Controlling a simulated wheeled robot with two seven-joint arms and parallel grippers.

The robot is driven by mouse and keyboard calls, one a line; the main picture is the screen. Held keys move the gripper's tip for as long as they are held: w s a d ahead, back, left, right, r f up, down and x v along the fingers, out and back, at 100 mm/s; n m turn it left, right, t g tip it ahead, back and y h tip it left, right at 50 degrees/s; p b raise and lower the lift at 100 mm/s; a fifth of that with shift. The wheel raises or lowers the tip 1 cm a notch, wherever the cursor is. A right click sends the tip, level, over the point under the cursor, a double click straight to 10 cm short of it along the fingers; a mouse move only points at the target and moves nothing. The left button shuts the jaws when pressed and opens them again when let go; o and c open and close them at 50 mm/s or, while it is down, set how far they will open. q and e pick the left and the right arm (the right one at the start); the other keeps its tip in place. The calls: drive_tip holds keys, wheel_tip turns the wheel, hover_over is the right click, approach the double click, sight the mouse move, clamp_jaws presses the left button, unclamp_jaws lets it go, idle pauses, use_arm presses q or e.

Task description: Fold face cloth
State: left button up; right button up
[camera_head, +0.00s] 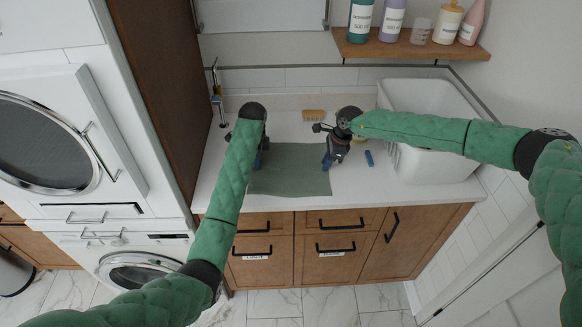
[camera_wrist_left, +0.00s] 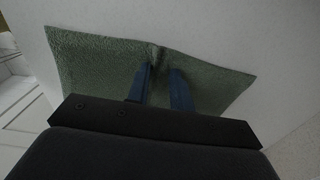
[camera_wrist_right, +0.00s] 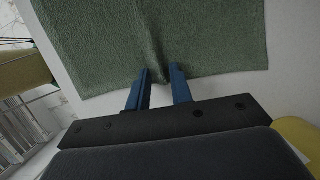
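The green face cloth (camera_head: 290,172) lies spread on the white counter, its front edge near the counter's front edge. My left gripper (camera_head: 259,160) is at its left side. In the left wrist view the cloth (camera_wrist_left: 95,65) rises in a pinched ridge between the blue fingers (camera_wrist_left: 160,78). My right gripper (camera_head: 328,160) is at its right side. In the right wrist view the cloth (camera_wrist_right: 215,40) bunches at its edge between the blue fingers (camera_wrist_right: 160,76). Both grippers appear shut on the cloth, with a narrow gap filled by bunched fabric. My left arm partly hides the cloth's left side.
A white basin (camera_head: 430,165) stands at the right of the counter. A bottle shelf (camera_head: 410,48) hangs above. A tall wooden panel (camera_head: 165,90) borders the left.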

use_arm(q)
clamp_jaws()
use_arm(e)
drive_tip(key=shift+f, duration=0.1)
clamp_jaws()
use_arm(q)
drive_tip(key=shift+r, duration=0.15)
